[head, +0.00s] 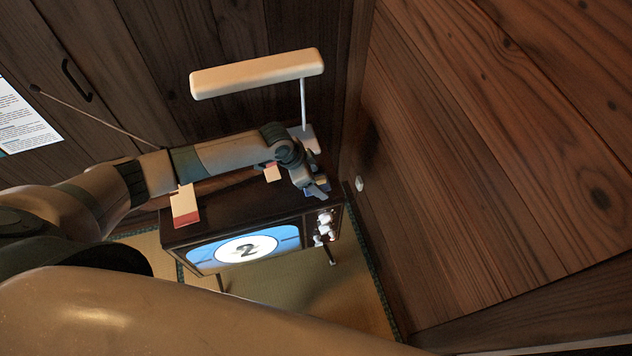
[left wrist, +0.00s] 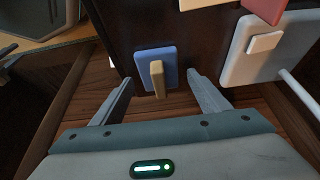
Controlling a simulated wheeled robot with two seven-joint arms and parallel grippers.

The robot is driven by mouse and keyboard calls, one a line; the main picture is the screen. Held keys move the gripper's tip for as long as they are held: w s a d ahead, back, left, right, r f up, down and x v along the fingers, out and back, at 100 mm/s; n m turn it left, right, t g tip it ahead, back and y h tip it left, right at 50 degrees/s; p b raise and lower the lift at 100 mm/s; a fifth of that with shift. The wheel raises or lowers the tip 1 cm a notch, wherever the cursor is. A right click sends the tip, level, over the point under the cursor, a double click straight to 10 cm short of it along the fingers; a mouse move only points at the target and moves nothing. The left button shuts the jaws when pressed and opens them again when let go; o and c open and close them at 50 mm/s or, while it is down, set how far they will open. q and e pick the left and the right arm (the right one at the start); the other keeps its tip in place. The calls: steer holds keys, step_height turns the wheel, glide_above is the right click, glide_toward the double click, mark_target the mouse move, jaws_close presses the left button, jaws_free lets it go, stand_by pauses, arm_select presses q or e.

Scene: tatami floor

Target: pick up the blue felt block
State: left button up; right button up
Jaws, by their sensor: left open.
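The blue felt block (left wrist: 143,62) lies on a dark top in the left wrist view, with a tan handle-like piece (left wrist: 158,80) standing on it. My left gripper (left wrist: 160,84) is open, its two fingers on either side of the block's near end. The block appears just beyond the fingertips, and I see no contact. In the head view my left gripper (head: 316,192) is over the right end of the dark television cabinet (head: 240,206), where it largely hides the block. My right gripper is not in view.
A lamp with a long cream shade (head: 258,74) and pale base (left wrist: 272,50) stands close beside the block. Red-and-cream cards (head: 185,206) sit on the cabinet top. A wooden wall (head: 480,150) rises to the right. Tatami floor (head: 300,290) shows below the cabinet.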

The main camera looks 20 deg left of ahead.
mark_target(322, 177)
arm_select(q)
steer(key=c, duration=1.1)
steer(key=shift+c, duration=0.2)
steer(key=shift+r, duration=0.15)
steer(key=shift+r+b, duration=0.35)
steer(key=shift+r, duration=0.25)
step_height(322, 177, up, 2)
steer(key=shift+r+b, duration=0.2)
steer(key=shift+b, duration=0.35)
steer(key=d+r+b, duration=0.1)
steer(key=d+r, duration=0.2)
steer(key=d, duration=0.3)
steer(key=s+d+r+b, duration=0.1)
steer(key=d+r+b, duration=0.1)
steer(key=d+r, duration=0.2)
steer(key=shift+s+d, duration=0.2)
steer(key=shift+d, duration=0.65)
